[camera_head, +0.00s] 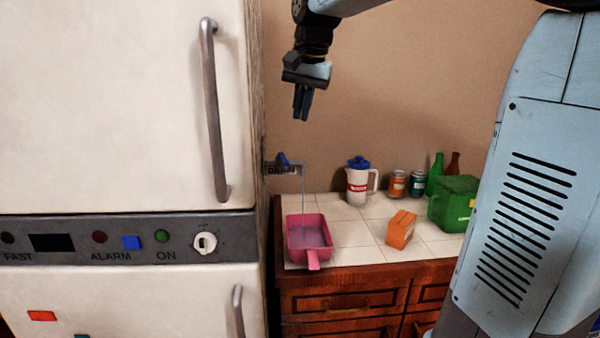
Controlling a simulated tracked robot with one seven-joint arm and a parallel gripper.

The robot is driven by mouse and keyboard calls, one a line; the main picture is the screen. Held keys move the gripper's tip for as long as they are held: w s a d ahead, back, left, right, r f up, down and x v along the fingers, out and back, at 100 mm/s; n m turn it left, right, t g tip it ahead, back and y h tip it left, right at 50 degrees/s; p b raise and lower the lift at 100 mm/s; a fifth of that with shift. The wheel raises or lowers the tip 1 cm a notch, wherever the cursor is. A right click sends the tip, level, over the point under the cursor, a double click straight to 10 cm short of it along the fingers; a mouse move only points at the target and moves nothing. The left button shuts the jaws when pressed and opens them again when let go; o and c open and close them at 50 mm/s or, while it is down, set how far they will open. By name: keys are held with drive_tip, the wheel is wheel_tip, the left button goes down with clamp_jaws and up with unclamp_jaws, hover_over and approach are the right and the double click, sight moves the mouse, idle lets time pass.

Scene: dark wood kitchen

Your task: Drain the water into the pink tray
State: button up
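The pink tray (292,236) sits on the tiled counter beside the fridge, its handle pointing to the front. A drain spout marked "DRAIN" (282,170) with a small blue lever (282,158) sticks out at the fridge's right side. A thin pale stream of water (303,200) runs from the spout down into the tray, and bluish water (310,236) shows in it. My gripper (302,118) points down in the air above the spout and seems empty. Its fingers look close together, seen partly side-on, so I cannot tell whether they touch.
The white fridge (110,110) fills the left, with a tall handle (212,110) and control panel. On the counter (350,238) stand a blue-lidded jug (357,186), an orange box (401,229), two cans, two bottles and a green container (453,206). Air around my gripper is clear.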

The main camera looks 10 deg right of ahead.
sight(286, 160)
drive_tip(key=w+d+m+g+y, duration=0.1)
drive_tip(key=d+m, duration=0.1)
drive_tip(key=m, duration=0.1)
drive_tip(key=w+d+f+m+y, duration=0.1)
drive_tip(key=d+m, duration=0.1)
drive_tip(key=m, duration=0.2)
drive_tip(key=w+d+m+g, duration=0.1)
drive_tip(key=w+d+m, duration=0.1)
drive_tip(key=m, duration=0.2)
drive_tip(key=shift+d+f+g+y, duration=0.3)
drive_tip(key=shift+d+f+y, duration=0.05)
drive_tip(key=shift+y, duration=0.05)
clamp_jaws()
drive_tip(key=a+f+m, duration=0.1)
drive_tip(key=a+f, duration=0.6)
drive_tip(key=f, duration=0.2)
drive_tip(key=shift+w+f+m+y, duration=0.15)
drive_tip(key=shift+w+m+y, duration=0.15)
drive_tip(key=shift+m, duration=0.1)
drive_tip(key=shift+s+a, duration=0.2)
drive_tip(key=shift+a, duration=0.6)
